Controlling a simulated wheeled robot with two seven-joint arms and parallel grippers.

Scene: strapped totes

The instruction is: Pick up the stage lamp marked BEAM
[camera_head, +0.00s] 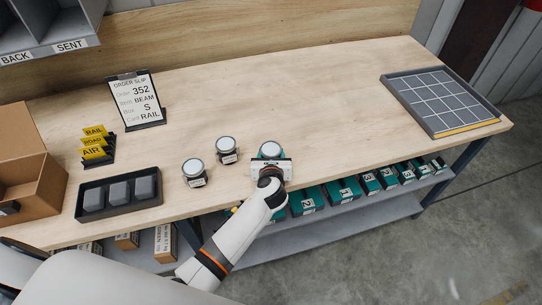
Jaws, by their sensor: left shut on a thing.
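Several-part stage lamps with round pale lenses and dark bodies stand in a group of three on the wooden bench (300,95). One lamp (194,172) is at the left, another lamp (226,149) is in the middle, and the third lamp (270,149) is at the right. The small white labels on the left and middle lamps are too small to read. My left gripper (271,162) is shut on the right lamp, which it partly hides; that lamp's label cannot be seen. I cannot tell whether this lamp touches the bench. My right gripper is not in view.
An order slip (137,100) reads 352, BEAM, S, RAIL. Yellow cards (94,143), a black tray (119,209) with grey blocks and an open carton (40,195) are at the left. A gridded tray (440,100) is at the right. Teal boxes (340,190) fill the shelf below.

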